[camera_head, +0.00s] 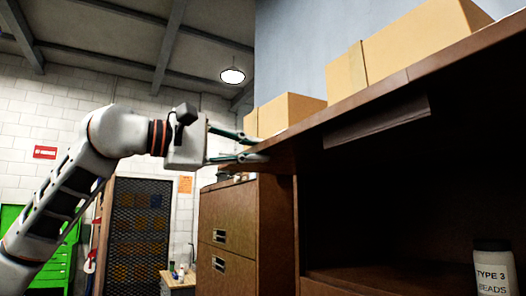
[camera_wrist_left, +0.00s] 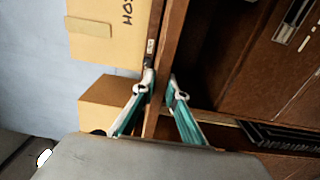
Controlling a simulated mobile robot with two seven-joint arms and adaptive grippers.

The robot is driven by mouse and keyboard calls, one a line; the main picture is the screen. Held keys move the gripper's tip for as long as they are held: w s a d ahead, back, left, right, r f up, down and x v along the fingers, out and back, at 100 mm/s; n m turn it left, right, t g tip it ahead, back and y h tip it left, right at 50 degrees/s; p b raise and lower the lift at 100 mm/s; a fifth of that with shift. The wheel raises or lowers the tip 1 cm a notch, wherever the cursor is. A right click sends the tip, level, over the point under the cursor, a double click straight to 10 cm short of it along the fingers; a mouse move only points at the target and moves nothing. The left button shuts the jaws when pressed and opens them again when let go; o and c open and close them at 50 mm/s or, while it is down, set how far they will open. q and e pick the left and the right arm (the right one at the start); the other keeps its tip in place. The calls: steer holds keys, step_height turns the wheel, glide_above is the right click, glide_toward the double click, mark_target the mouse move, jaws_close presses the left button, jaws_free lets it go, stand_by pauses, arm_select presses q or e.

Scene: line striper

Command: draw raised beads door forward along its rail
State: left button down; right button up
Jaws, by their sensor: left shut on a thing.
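A dark brown panel, seemingly the raised door (camera_head: 380,122), lies under the top of a brown cabinet (camera_head: 450,58), its front edge sticking out a little above the dark opening. My left gripper (camera_head: 262,146) is at the far left end of the cabinet top, one finger above and one below the board edge (camera_wrist_left: 160,75). In the left wrist view the left gripper (camera_wrist_left: 160,88) has a finger on each side of this brown board and is shut on it. My right gripper is out of view.
Cardboard boxes (camera_head: 405,48) stand on the cabinet top, with a smaller box (camera_head: 290,110) close to my left fingers. A bottle labelled TYPE 3 BEADS (camera_head: 493,270) stands in the cabinet opening. A brown drawer cabinet (camera_head: 228,225) stands below my left gripper.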

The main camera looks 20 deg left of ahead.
arm_select(q)
steer(key=shift+v, duration=1.9)
steer(key=shift+r, duration=0.1)
steer(key=c, duration=2.4)
jaws_free()
steer(key=o, duration=0.4)
steer(key=shift+o, duration=0.2)
steer(key=shift+s+a, duration=0.1)
steer(key=o, duration=0.3)
